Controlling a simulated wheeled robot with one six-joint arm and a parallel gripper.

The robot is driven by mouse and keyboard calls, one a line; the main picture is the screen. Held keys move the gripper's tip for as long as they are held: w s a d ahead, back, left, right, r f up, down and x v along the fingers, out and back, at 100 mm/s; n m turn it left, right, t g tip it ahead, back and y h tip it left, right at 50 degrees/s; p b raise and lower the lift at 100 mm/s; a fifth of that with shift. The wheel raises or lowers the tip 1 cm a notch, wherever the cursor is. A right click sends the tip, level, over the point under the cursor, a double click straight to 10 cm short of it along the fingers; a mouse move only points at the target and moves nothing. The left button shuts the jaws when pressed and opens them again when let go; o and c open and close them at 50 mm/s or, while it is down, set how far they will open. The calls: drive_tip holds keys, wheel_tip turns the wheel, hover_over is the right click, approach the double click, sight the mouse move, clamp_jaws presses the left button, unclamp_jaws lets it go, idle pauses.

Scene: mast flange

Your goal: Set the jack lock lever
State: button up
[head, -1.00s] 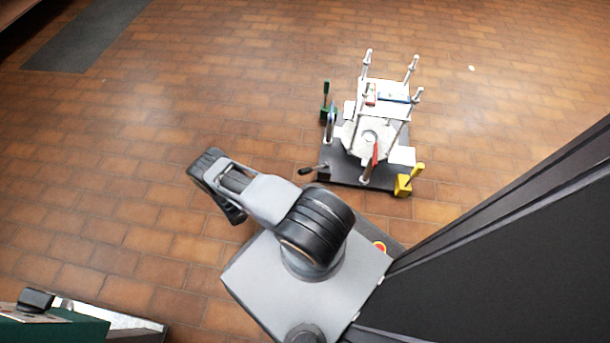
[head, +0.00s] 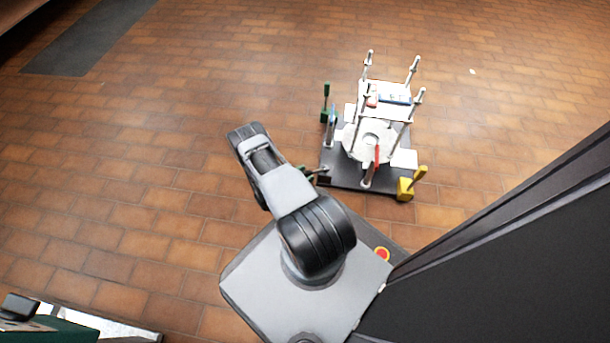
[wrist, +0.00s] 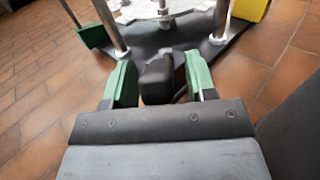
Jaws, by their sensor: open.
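The mast flange stand has a dark base plate (head: 345,178) with a white disc and several upright posts on it. A lever with a black knob (wrist: 157,80) sticks out at the front left corner of the base; I take it for the jack lock lever. My gripper (wrist: 160,84) has two green fingers, open, one on each side of the knob, with a visible gap at the left. Whether the right finger touches it I cannot tell. In the head view my gripper (head: 308,172) is small at that corner, partly hidden by my arm, and covers the knob.
A red handle (head: 377,156) stands at the disc. A yellow block with a lever (head: 405,188) is at the front right corner, a green one (head: 326,115) at the back left. A green box (head: 50,332) is at lower left. The tiled floor around is mostly open.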

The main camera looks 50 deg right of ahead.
drive_tip(key=shift+d, duration=0.1)
drive_tip(key=shift+c, duration=0.2)
clamp_jaws()
idle(0.4)
